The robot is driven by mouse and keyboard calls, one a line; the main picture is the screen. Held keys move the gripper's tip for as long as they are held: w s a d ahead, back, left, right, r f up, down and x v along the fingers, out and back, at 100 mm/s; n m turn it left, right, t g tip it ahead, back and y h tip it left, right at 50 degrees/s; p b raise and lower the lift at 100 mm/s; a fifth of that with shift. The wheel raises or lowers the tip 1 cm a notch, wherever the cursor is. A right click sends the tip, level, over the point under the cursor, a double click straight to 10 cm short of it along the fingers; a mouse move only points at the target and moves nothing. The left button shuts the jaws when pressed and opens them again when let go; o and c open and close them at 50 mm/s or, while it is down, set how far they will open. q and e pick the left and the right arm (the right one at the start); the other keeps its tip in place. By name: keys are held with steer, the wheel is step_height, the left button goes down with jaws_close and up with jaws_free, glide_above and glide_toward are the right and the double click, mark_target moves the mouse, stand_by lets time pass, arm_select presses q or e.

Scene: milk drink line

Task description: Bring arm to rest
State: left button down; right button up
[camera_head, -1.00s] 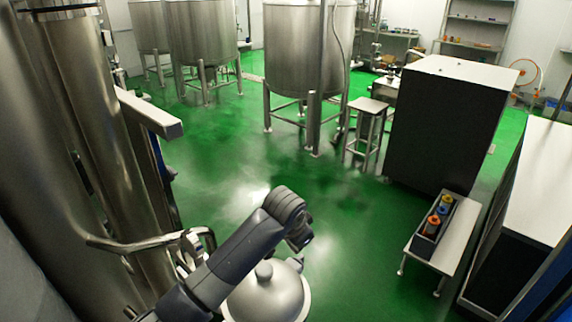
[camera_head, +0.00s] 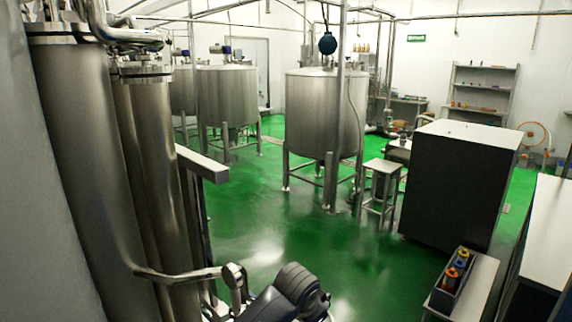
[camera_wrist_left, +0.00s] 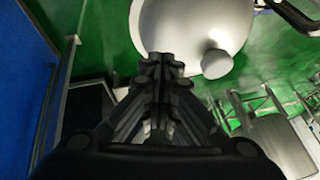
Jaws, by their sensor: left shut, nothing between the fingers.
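My left arm (camera_head: 288,295) comes in at the bottom of the head view, dark and bent, partly cut off by the lower edge. My left gripper (camera_wrist_left: 162,68) shows in the left wrist view with its fingers together and empty. Just beyond its tips is a pale, rounded lid-like dome (camera_wrist_left: 190,28) with a knob on it; I cannot tell whether they touch. My right gripper is in neither view.
Tall steel cylinders (camera_head: 75,150) and a bent pipe (camera_head: 180,275) stand close at left. A low bench (camera_head: 475,290) holds a dark box with several coloured bottles. A black-sided cabinet (camera_head: 450,190) and steel tanks (camera_head: 325,115) stand behind. Green floor between is open.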

arm_select(q)
steer(key=s+a+f+n+g+h, duration=0.1)
steer(key=s+a+f+n, duration=0.1)
steer(key=s+a+f, duration=0.4)
steer(key=s+a+f+n, duration=0.15)
steer(key=s+f, duration=0.25)
steer(key=s, duration=0.4)
steer(key=s+a+n+y, duration=0.3)
steer(key=s+a+n, duration=0.2)
steer(key=s+a, duration=1.45)
step_height(320, 180, down, 28)
steer(key=s+g, duration=0.2)
steer(key=s, duration=0.1)
steer(key=s+a+f+g+b, duration=0.1)
steer(key=s+a+f, duration=0.1)
steer(key=s+f, duration=1.4)
steer(key=shift+s+a, duration=0.2)
steer(key=shift+s, duration=0.05)
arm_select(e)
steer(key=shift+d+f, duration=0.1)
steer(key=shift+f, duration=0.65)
